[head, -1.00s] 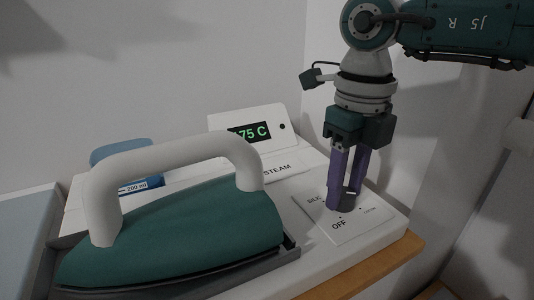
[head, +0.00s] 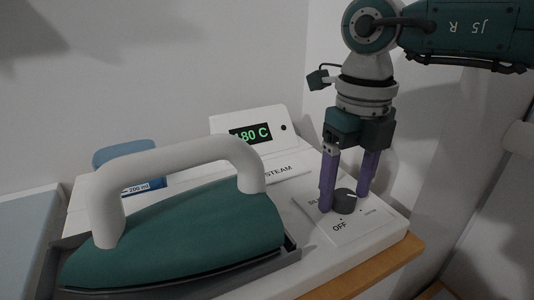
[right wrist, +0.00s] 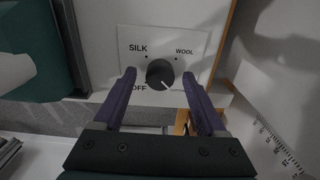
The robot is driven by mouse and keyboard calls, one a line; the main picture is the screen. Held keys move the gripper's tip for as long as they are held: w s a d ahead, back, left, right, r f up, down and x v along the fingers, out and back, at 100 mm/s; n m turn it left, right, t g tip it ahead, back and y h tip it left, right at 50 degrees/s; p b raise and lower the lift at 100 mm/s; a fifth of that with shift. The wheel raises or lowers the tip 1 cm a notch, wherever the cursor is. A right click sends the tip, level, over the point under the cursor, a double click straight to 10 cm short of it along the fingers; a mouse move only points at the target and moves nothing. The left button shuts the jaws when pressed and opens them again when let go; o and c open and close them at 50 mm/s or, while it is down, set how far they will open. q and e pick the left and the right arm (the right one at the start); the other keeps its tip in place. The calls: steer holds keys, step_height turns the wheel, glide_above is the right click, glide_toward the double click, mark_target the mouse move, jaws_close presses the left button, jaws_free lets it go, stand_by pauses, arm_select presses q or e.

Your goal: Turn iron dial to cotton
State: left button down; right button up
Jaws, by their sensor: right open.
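The iron dial (head: 345,201) is a dark round knob on a white label plate (head: 342,230). In the right wrist view the dial (right wrist: 160,72) has a white pointer line aimed to the lower right. My left gripper is not in view.
The green iron (head: 180,232) with a white handle (head: 180,155) rests in a grey tray left of the dial. A blue water tank (head: 125,160) stands behind it. A wall is close behind and to the right. A wooden edge (head: 375,270) runs along the front right.

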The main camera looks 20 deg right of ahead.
mark_target(345, 195)
step_height(345, 195, up, 10)
stand_by(0.5)
stand_by(0.3)
